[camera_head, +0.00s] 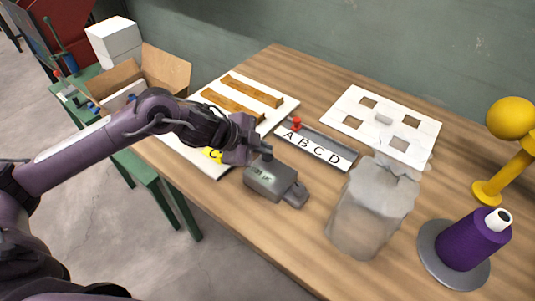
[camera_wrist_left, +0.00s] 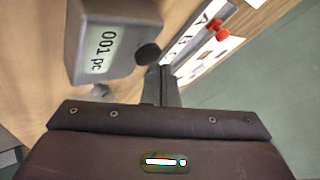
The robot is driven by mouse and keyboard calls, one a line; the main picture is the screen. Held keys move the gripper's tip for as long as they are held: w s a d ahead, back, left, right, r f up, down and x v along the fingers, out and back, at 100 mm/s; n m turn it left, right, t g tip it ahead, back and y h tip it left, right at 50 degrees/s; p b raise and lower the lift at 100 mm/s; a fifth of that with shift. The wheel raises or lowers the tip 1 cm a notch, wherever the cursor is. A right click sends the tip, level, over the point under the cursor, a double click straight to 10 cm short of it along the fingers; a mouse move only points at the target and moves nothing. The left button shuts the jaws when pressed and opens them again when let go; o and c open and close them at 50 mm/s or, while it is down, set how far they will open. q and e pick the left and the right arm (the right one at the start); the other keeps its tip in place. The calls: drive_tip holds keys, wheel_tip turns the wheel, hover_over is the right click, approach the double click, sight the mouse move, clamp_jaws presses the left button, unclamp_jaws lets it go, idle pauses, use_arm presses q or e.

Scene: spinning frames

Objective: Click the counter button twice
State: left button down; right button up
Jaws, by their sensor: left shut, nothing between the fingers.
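The counter (camera_head: 272,180) is a grey box on the wooden table, in the middle of the head view. In the left wrist view the counter (camera_wrist_left: 110,38) fills the upper left, and its display reads "001 pc". Its dark round button (camera_wrist_left: 148,54) shows at the box's edge, right beside my fingertips. My left gripper (camera_head: 265,153) is shut and empty, over the counter's far end in the head view. Its closed fingers (camera_wrist_left: 160,78) also show in the wrist view; I cannot tell whether they touch the button. My right gripper is not in view.
A lettered A B C D rail (camera_head: 318,150) with a red knob (camera_head: 296,124) lies behind the counter. A cloudy see-through bag-like thing (camera_head: 365,215) and a purple spool (camera_head: 470,245) stand right. A white board with square holes (camera_head: 420,128) lies behind. A yellow stand (camera_head: 512,120) is far right.

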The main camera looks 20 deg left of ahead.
sight(262, 157)
use_arm(q)
drive_tip(key=shift+f+b, duration=0.3)
drive_tip(key=shift+f, duration=0.3)
idle(0.6)
drive_tip(key=shift+r+p, duration=1.05)
drive_tip(key=shift+p, duration=0.05)
wheel_tip(262, 157, up, 5)
drive_tip(key=p, duration=0.5)
drive_tip(key=shift+r, duration=0.1)
drive_tip(key=shift+s, duration=0.1)
idle(0.3)
